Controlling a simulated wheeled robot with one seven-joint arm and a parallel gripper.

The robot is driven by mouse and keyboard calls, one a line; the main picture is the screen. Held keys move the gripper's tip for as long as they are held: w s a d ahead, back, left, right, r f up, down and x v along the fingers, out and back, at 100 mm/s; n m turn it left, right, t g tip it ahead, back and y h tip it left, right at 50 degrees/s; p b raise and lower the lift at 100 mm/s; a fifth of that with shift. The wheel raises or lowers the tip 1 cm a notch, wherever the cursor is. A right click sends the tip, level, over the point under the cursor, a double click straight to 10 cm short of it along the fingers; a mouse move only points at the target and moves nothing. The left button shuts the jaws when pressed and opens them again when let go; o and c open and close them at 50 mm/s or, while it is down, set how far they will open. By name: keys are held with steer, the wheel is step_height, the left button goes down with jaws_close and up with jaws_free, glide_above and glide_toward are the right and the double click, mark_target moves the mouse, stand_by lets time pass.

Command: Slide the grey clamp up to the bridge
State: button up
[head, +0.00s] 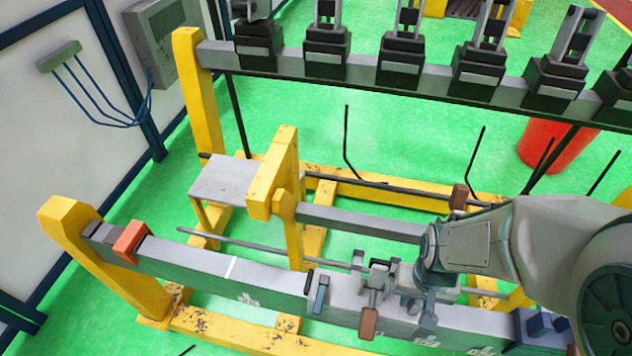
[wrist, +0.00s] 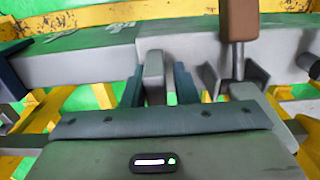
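A grey upright block, seemingly the grey clamp (wrist: 153,72), stands at the rail (wrist: 85,58) between my fingers in the wrist view. My gripper (wrist: 160,88) is open around it. The left finger lies close against the block, and a narrow gap shows at the right finger. In the head view my gripper (head: 420,300) is low over the rail (head: 265,280), and my wrist partly hides the block. A grey bracket with a brown handle, possibly the bridge (head: 376,288), sits on the rail just left of my gripper. Its brown handle (wrist: 238,20) shows right of my fingers in the wrist view.
Left along the rail are a small blue-grey piece (head: 320,294), a white line (head: 230,268) and an orange clamp (head: 130,241). A thin rod (head: 260,246) runs behind the rail. A dark blue block (head: 542,325) is at the right end. Yellow frame posts (head: 285,185) stand behind.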

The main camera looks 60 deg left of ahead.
steer(key=shift+a, duration=0.1)
steer(key=p, duration=0.2)
glide_toward(335, 291)
steer(key=f, duration=0.5)
steer(key=shift+w+d+f, duration=0.15)
steer(key=shift+w+d, duration=0.25)
steer(key=shift+s+a, duration=0.4)
steer(key=shift+s+a+b, duration=0.1)
steer(key=shift+s+a, duration=1.65)
steer(key=shift+s, duration=0.3)
steer(key=shift+s+a+b, duration=0.1)
steer(key=shift+s+a, duration=1.6)
steer(key=shift+s, duration=0.4)
steer(key=shift+s+a+b, duration=0.1)
steer(key=shift+s+a, duration=1.65)
steer(key=shift+s, duration=0.3)
steer(key=shift+s+a, duration=1.95)
steer(key=shift+s, duration=0.3)
steer(key=shift+s+a, duration=1.9)
steer(key=shift+s, duration=0.3)
steer(key=shift+s+a, duration=0.3)
steer(key=shift+s, duration=0.05)
steer(key=shift+w+d, duration=0.15)
steer(key=shift+d, duration=0.05)
